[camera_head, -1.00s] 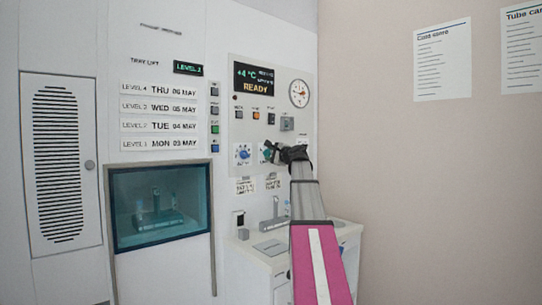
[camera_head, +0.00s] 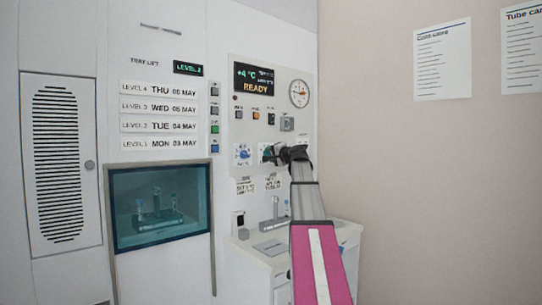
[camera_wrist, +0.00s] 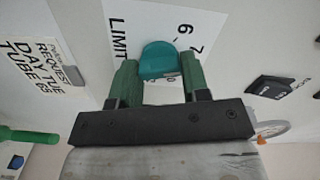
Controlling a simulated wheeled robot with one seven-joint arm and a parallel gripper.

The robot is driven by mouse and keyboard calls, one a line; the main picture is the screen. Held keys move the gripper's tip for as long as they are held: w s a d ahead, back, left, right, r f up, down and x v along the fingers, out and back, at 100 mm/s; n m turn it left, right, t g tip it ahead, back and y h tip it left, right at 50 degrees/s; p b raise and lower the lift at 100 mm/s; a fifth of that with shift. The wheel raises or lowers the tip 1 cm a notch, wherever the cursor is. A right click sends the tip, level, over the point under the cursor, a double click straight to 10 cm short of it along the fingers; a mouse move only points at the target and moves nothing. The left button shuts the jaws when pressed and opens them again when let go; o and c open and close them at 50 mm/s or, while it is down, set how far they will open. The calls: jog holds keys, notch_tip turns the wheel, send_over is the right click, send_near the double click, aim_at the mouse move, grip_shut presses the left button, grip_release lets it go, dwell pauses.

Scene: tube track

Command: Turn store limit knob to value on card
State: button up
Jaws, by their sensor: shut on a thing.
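The teal limit knob (camera_wrist: 158,58) sits on a white dial plate with "LIMIT" and the numbers 6 and 7 partly visible in the wrist view. My gripper (camera_wrist: 159,72) has its two green fingers on either side of the knob, shut on it. The knob's pointer and exact setting cannot be read. In the head view my gripper (camera_head: 280,154) is at the teal knob (camera_head: 267,152) on the control panel and partly hides it.
A blue knob (camera_head: 243,152) is left of the teal one. Above are a "READY" display (camera_head: 254,78), a round gauge (camera_head: 299,93) and buttons. A glass window (camera_head: 160,205) shows a tube rack. A white counter (camera_head: 262,250) stands below the panel.

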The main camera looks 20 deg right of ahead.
dwell(0.3)
jog(key=o, duration=0.9)
jog(key=shift+s, duration=0.1)
jog(key=v, duration=1)
jog(key=shift+s+d, duration=0.1)
jog(key=shift+s, duration=0.2)
